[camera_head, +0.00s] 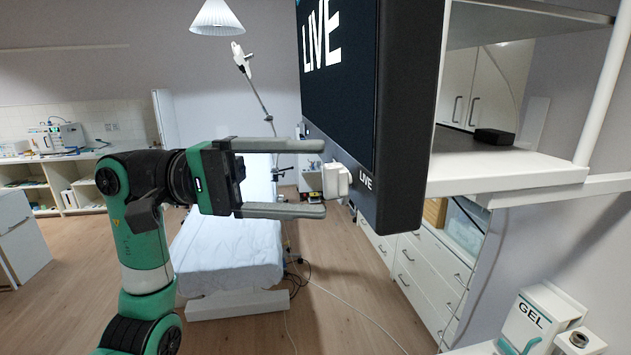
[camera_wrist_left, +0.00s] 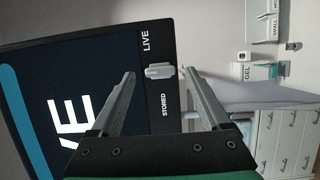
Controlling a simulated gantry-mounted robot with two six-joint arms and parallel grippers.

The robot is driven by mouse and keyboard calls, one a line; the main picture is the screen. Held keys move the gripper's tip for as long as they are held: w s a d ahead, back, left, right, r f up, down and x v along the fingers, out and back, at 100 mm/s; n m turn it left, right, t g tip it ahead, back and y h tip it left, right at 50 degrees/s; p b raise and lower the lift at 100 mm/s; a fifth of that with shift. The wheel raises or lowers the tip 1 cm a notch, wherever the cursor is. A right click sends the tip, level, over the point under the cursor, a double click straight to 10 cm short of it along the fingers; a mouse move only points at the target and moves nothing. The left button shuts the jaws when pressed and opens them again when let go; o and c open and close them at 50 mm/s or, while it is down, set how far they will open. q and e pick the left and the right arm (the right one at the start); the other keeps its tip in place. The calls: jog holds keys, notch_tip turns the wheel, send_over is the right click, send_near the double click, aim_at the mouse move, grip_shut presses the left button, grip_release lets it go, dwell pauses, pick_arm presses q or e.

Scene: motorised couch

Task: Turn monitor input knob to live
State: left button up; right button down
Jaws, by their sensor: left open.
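The monitor (camera_head: 400,110) is a dark box whose screen shows "LIVE" in large white letters. Its white input knob (camera_head: 336,180) sticks out from the lower bezel, near a "LIVE" label. In the left wrist view the knob (camera_wrist_left: 160,71) sits between the "LIVE" and "STORED" labels, its long side lying across the picture. My left gripper (camera_head: 320,178) is open, its fingers pointing at the knob from the left. In the wrist view the fingertips (camera_wrist_left: 159,75) lie on either side of the knob; I cannot tell whether they touch it. My right gripper is not in view.
A bed with a white sheet (camera_head: 228,245) stands below and behind my left arm. A shelf (camera_head: 505,172) is right of the monitor, with drawers (camera_head: 425,285) below. A gel dispenser (camera_head: 530,318) is at lower right. The floor (camera_head: 345,320) in front is mostly clear, with a cable.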

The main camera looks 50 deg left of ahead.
pick_arm(q)
jog(key=v, duration=0.9)
jog(key=shift+s+a+b, duration=0.2)
jog(key=shift+b, duration=0.2)
jog(key=shift+a, duration=0.1)
